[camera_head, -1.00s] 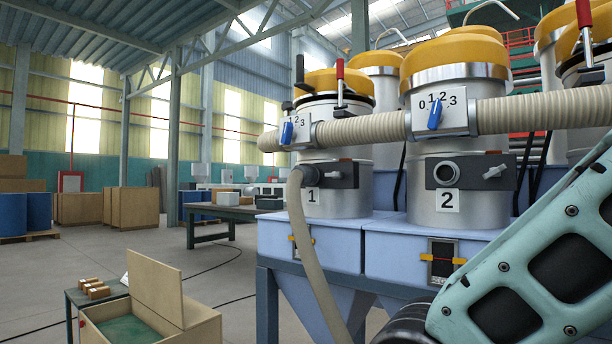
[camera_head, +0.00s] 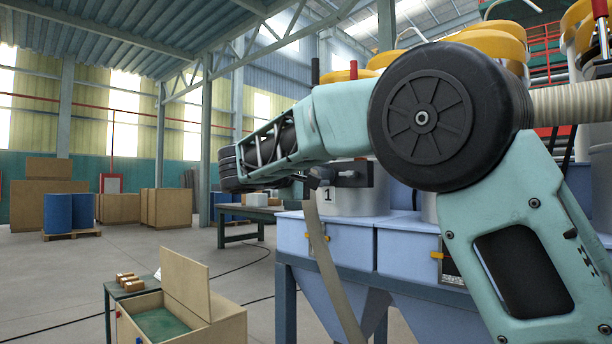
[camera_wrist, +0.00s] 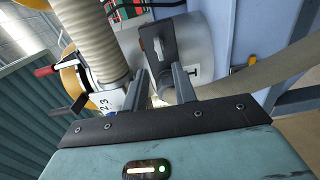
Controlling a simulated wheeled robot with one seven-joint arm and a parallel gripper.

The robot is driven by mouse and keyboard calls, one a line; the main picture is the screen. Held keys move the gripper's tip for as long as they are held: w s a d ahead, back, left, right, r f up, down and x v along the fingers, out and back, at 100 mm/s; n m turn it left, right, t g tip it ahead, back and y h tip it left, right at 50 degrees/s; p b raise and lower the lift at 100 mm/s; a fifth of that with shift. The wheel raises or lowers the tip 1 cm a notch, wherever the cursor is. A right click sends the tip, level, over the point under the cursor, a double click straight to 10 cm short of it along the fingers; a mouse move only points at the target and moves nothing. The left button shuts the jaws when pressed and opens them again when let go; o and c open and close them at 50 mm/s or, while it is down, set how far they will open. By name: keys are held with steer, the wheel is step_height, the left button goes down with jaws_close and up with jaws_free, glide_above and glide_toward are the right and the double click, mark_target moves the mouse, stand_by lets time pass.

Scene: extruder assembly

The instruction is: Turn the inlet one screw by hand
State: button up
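The inlet one block (camera_head: 356,176) is a dark block on the front of the grey cylinder marked 1 (camera_head: 372,205), partly behind my arm. Its small grey screw (camera_head: 348,174) shows in the head view. In the wrist view the dark block (camera_wrist: 167,36) stands ahead of my gripper, with the grey screw (camera_wrist: 158,48) on its face. My gripper (camera_wrist: 158,84) has its two fingers apart, with nothing visibly held between them. The fingertips point toward the block, close to the screw. Whether they touch anything, I cannot tell.
A beige hose (camera_head: 332,265) hangs from inlet one, and a ribbed hose (camera_wrist: 98,38) runs left of my fingers in the wrist view. The blue hopper (camera_head: 325,242) lies below.

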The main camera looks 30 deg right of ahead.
mark_target(345, 174)
steer(key=p+x, duration=0.2)
steer(key=x, duration=0.5)
steer(key=shift+d+r, duration=0.1)
steer(key=shift+d, duration=0.15)
steer(key=shift+w+d, duration=0.15)
steer(key=shift+d, duration=0.1)
jaws_close()
